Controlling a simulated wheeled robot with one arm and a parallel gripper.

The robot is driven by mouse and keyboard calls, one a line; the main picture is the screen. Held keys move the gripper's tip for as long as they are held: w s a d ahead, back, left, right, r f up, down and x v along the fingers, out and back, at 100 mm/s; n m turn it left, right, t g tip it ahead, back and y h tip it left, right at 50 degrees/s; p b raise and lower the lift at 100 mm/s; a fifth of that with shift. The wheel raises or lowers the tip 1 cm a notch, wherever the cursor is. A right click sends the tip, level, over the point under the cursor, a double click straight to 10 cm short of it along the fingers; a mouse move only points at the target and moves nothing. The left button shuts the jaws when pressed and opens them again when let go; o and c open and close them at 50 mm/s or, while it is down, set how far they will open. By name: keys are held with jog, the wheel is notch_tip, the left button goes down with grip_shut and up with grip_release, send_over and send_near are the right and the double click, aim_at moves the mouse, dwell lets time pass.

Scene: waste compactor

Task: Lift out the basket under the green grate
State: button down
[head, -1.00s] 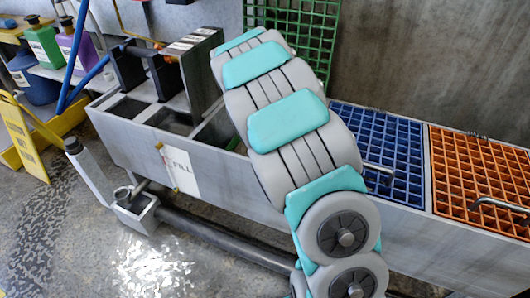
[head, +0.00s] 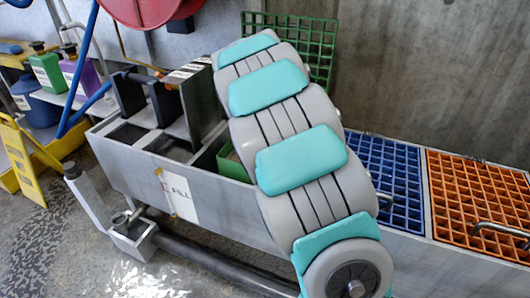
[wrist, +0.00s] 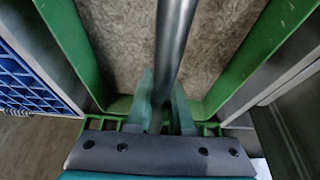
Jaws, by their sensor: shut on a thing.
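The green basket (wrist: 233,72) fills much of the wrist view, with rough grey-brown material (wrist: 115,45) inside. A dark metal bar (wrist: 175,45), which looks like its handle, runs across it. My gripper (wrist: 165,98) is shut on this bar, one finger on each side. In the head view a green corner of the basket (head: 229,160) shows at the mouth of a trough compartment, left of my arm. My arm hides the rest of it and my gripper. The green grate (head: 318,48) stands upright against the wall behind the trough.
The grey trough (head: 225,205) has a blue grate (head: 395,170) and an orange grate (head: 475,200) with metal handles to the right. A dark upright plate (head: 203,100) stands left of the basket. A yellow floor sign (head: 20,160) and bottles (head: 45,70) are at left.

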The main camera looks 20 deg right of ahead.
notch_tip(320, 180, up, 8)
jog(key=shift+w+r, duration=0.1)
jog(key=shift+r, duration=0.05)
notch_tip(320, 180, up, 9)
jog(key=p, duration=0.3)
jog(key=shift+p, duration=0.4)
jog(key=shift+s, duration=0.2)
